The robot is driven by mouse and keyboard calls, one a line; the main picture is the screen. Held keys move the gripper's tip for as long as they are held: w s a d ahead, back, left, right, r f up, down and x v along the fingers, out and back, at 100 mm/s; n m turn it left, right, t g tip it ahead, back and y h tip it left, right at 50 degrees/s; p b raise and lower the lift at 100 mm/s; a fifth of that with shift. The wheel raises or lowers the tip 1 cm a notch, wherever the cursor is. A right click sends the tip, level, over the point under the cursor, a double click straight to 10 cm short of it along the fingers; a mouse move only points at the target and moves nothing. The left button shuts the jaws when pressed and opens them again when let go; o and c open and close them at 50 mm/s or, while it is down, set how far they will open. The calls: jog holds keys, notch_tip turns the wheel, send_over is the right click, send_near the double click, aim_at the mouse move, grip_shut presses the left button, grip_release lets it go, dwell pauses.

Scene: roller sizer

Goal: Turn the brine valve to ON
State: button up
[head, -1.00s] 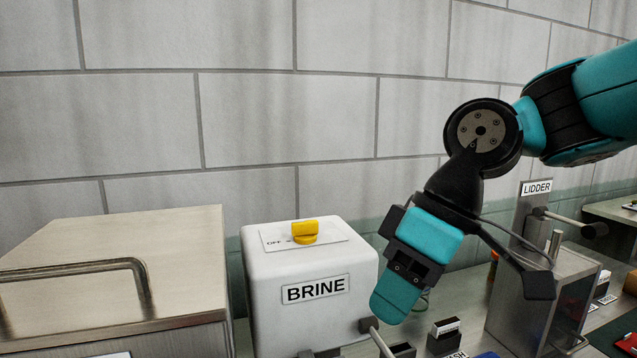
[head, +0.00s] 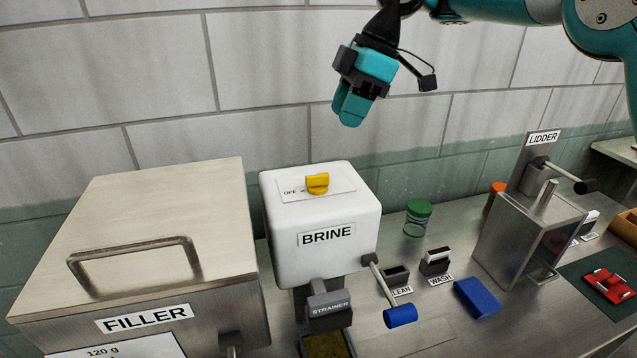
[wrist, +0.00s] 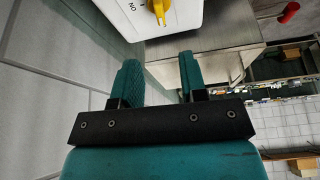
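The yellow brine valve knob (head: 317,183) sits on a light plate on top of the white BRINE box (head: 345,265). OFF is printed left of the knob in the head view, and the knob's bar lies roughly crosswise there. The knob also shows at the top edge of the wrist view (wrist: 158,10), partly cut off, with ON printed upside down beside it. My gripper (head: 350,110) is in the air above and a little right of the knob, apart from it. In the wrist view its teal fingers (wrist: 160,78) are spread with nothing between them.
A metal FILLER box (head: 150,245) with a handle stands left of the brine box. A lever with a blue grip (head: 401,316) sticks out at its front right. A green-lidded jar (head: 418,215), blue block (head: 477,297) and LIDDER machine (head: 528,235) stand to the right. The wall is behind.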

aim_at(318, 174)
jog(key=b+x, duration=0.3)
jog(key=x, duration=0.9)
jog(key=shift+a+f, duration=0.1)
jog(key=shift+f, duration=0.15)
grip_shut()
